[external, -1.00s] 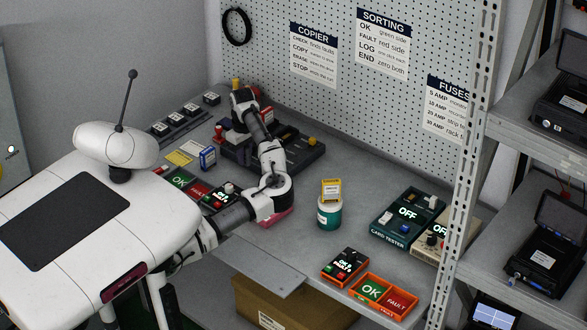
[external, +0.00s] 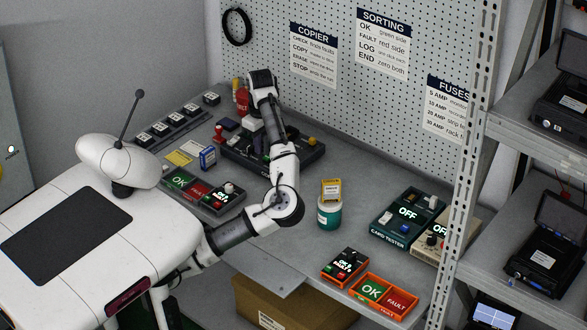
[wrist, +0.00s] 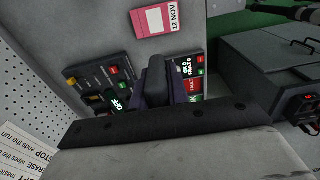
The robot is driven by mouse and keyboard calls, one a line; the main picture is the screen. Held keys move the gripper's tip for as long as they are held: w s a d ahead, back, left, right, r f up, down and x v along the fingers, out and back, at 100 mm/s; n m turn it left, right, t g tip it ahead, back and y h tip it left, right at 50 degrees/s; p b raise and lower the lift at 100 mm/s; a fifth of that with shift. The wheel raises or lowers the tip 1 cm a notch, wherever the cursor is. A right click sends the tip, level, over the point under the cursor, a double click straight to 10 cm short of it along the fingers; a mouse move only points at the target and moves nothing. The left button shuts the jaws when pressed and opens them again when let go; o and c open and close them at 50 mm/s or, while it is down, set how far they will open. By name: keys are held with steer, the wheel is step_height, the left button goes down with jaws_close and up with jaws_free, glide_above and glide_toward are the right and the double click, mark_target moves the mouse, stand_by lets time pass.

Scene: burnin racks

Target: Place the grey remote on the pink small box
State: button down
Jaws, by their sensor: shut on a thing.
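My gripper (wrist: 160,98) is shut on a dark grey block, which looks like the grey remote (wrist: 155,72), held upright between its fingers in the wrist view. In the external view my wrist is raised over the back of the bench near the pegboard, and the fingers and remote are hidden. The pink small box (wrist: 155,18), with a white label reading 12 NOV, lies on the bench at the top of the wrist view, apart from the remote. My arm hides the box in the external view.
A dark device (external: 307,150) is below my forearm, with a red cylinder (external: 242,101) beside it. An OK/FAULT tray (external: 183,182) is on the left. A teal jar (external: 329,215) carries a yellow box (external: 331,189). The pegboard (external: 330,95) bounds the back.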

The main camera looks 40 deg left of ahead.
steer(key=d+f, duration=0.1)
steer(key=f, duration=0.5)
steer(key=s+f+b, duration=0.1)
steer(key=f, duration=0.6)
steer(key=s+d+f, duration=0.1)
steer(key=f, duration=0.5)
steer(key=shift+s+d+f+b, duration=0.25)
steer(key=shift+d+f+b, duration=0.05)
steer(key=shift+d, duration=0.05)
steer(key=c, duration=1.3)
jaws_free()
steer(key=shift+f, duration=0.1)
steer(key=shift+c, duration=0.2)
step_height(320, 180, up, 12)
